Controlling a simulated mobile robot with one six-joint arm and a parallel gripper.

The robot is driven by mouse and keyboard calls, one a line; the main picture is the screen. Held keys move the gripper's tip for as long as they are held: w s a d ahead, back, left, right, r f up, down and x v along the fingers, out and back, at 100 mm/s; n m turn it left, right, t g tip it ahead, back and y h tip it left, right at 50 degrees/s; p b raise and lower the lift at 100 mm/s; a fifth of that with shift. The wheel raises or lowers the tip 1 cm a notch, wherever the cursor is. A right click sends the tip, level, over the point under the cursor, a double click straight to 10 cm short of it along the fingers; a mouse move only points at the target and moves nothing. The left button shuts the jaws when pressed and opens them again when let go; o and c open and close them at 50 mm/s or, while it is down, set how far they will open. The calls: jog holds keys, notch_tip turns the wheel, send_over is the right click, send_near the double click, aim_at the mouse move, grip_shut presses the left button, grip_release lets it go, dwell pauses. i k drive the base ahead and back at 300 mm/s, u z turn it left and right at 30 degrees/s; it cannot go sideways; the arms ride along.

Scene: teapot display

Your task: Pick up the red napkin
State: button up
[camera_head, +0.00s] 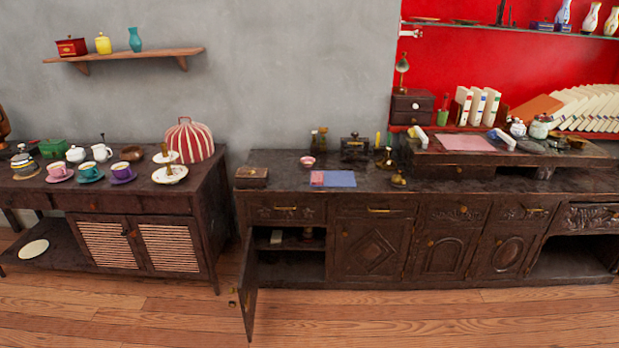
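I cannot make out a clear red napkin. A flat pink sheet (466,142) lies on the raised desk top at the right. A small flat piece with a reddish-purple tone (317,178) lies at the left end of a flat blue sheet (341,179) on the middle of the long dark cabinet (270,208). At this size I cannot tell whether either one is cloth. My gripper is not in view.
A cabinet door (248,290) hangs open into the floor space (360,325). Cups, such as a purple one (122,171), a striped cosy (190,140) and a tiered stand fill the left sideboard (215,182).

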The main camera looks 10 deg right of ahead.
aim_at(316, 177)
jog(key=z, duration=0.05)
jog(key=i, duration=0.3)
jog(key=z, duration=0.05)
jog(key=k, duration=1.3)
jog(key=z, duration=0.05)
jog(key=i, duration=1.2)
jog(key=u, duration=0.75)
jog(key=i, duration=0.55)
jog(key=u, duration=0.25)
